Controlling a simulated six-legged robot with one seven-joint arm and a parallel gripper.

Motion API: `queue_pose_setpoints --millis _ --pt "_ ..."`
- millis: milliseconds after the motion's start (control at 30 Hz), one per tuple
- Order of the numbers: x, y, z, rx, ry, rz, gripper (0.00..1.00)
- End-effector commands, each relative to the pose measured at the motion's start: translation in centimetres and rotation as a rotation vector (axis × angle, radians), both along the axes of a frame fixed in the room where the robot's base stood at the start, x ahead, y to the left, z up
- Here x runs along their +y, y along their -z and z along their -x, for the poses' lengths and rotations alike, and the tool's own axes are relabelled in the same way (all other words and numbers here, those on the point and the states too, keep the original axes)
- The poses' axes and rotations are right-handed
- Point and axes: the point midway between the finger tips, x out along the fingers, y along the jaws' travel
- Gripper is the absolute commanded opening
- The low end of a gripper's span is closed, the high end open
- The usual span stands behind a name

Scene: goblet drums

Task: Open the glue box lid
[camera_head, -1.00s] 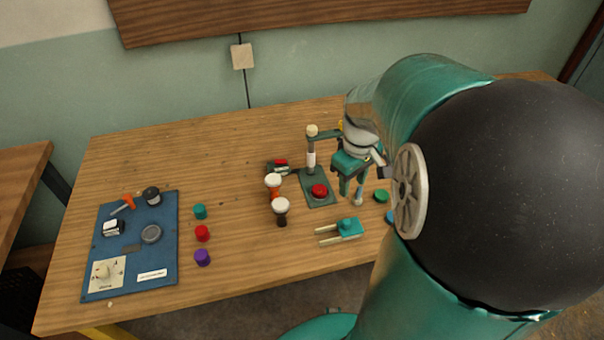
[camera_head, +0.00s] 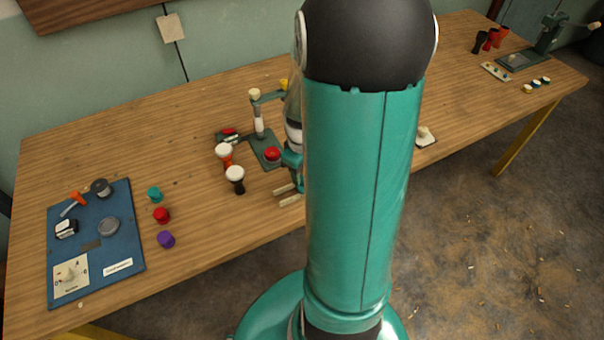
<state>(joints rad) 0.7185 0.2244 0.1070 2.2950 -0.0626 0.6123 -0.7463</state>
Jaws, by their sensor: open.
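I cannot tell for certain which thing is the glue box. A small white item with a knob on top (camera_head: 424,137) sits near the table's front edge, right of my arm. My gripper (camera_head: 297,182) is partly hidden behind my teal arm. It is open, beside the green press stand and above the tan two-pronged piece (camera_head: 288,196). It is well apart from the knobbed white item and the board.
A press stand (camera_head: 266,150) with a red disc (camera_head: 272,154) stands mid-table. Two small goblet drums (camera_head: 235,178) stand left of it. Teal, red (camera_head: 161,215) and purple caps sit beside the board. Another press (camera_head: 535,45) is at the far right. My arm hides much of the table's middle.

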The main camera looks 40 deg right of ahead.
Motion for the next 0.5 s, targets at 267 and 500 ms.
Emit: queue_pose_setpoints --millis 267,500 --pt "0.1 2.0 0.0 -0.001 -0.002 0.000 0.41" --pt "0.1 2.0 0.0 -0.001 -0.001 0.000 0.36"
